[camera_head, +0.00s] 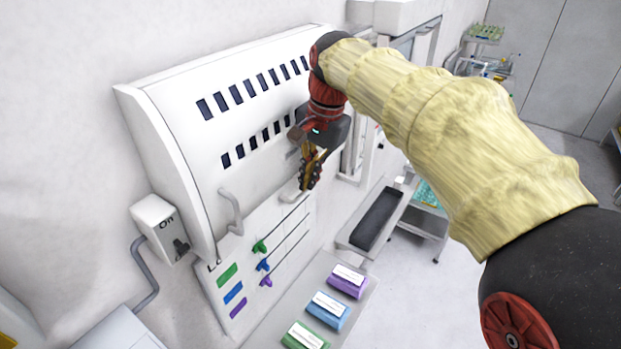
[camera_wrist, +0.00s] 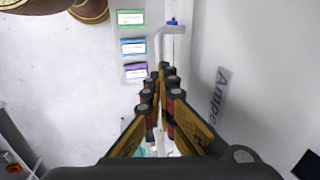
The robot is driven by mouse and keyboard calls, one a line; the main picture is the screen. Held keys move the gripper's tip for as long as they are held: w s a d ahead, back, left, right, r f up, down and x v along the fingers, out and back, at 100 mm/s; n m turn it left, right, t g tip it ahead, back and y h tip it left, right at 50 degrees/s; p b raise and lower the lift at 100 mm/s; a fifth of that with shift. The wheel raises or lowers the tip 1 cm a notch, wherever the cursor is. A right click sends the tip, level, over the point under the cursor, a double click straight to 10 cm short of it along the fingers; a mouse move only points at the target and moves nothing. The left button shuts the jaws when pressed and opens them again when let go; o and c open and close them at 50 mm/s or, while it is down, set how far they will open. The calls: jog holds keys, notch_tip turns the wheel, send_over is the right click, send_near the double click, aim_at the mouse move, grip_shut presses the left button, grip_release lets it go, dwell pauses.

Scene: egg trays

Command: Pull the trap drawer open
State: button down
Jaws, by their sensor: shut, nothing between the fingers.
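A white cabinet (camera_head: 180,120) with a curved front and two rows of dark slots stands against the wall. Its left handle (camera_head: 231,210) is a white bent bar, and a second white handle (camera_head: 289,193) is at the lower right. My gripper (camera_head: 306,187) is at this right handle, fingers pointing down, shut and empty. In the wrist view my gripper (camera_wrist: 165,72) shows its fingertips together, close to the white bent handle (camera_wrist: 160,42). I cannot tell whether they touch it. No part is clearly recognisable as the trap drawer.
Green, blue and purple sliders sit on the lower panel (camera_head: 292,245). Below it, a shelf (camera_head: 265,335) holds green, blue (camera_head: 328,310) and purple (camera_head: 347,281) boxes. A switch box (camera_head: 160,229) is at left. A dark-topped stand (camera_head: 377,218) and trolley (camera_head: 428,215) are at right.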

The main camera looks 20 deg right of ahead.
jog(key=shift+s+f, duration=0.1)
jog(key=shift+f, duration=0.1)
jog(key=s+d+b, duration=0.2)
jog(key=s+d, duration=0.4)
jog(key=s, duration=0.2)
jog(key=shift+s+d+f+b, duration=0.15)
jog(key=shift+s+d+b, duration=0.05)
jog(key=shift+s+b, duration=0.2)
jog(key=c, duration=2.5)
grip_release()
jog(key=shift+o, duration=1.3)
